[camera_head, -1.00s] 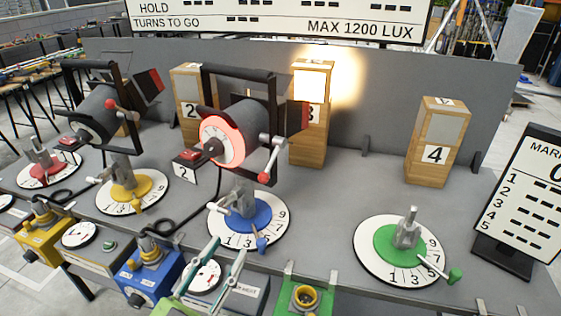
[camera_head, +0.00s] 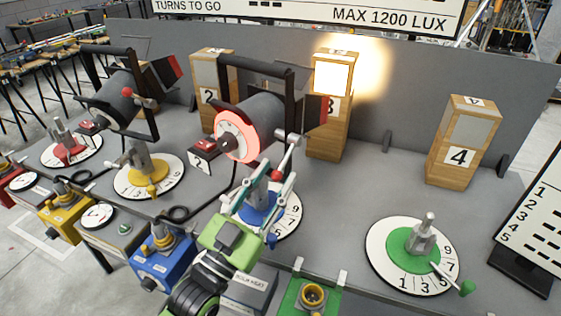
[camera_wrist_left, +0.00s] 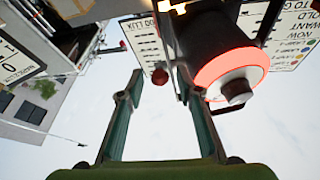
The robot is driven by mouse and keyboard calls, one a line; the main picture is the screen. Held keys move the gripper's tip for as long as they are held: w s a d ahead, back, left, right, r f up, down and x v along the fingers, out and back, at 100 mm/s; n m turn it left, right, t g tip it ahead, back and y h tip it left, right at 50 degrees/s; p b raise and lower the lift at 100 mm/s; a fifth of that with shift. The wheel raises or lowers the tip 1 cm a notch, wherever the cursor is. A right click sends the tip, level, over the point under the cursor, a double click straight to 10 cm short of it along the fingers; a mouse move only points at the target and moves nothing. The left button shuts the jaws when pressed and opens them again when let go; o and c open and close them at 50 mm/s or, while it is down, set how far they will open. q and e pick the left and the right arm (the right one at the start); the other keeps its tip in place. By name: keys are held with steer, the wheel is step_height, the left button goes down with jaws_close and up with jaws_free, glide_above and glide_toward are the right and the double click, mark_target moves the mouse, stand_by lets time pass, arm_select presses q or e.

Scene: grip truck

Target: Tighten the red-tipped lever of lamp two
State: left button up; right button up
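Lamp two (camera_head: 254,125) is the black lamp with a glowing red ring, above the blue base on a numbered dial. Its silver lever (camera_head: 287,150) hangs on the lamp's right side and ends in a red ball tip (camera_head: 276,174). My left gripper (camera_head: 274,171) is open, its fingers reaching up from below to the lever's lower end. In the left wrist view, the red tip (camera_wrist_left: 160,77) shows between the spread fingertips (camera_wrist_left: 157,83), with no clear contact. The lamp (camera_wrist_left: 222,60) is close by the right finger. My right gripper is not in view.
Another lamp (camera_head: 118,98) stands left over the yellow base. Wooden blocks, including block 4 (camera_head: 463,142), stand behind. The green base (camera_head: 411,245) on its dial is at right. A blue control box (camera_head: 158,259) lies left of my left arm.

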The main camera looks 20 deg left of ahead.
mark_target(286, 158)
arm_select(q)
steer(key=shift+x, duration=1.45)
steer(key=shift+p, duration=0.3)
jaws_close()
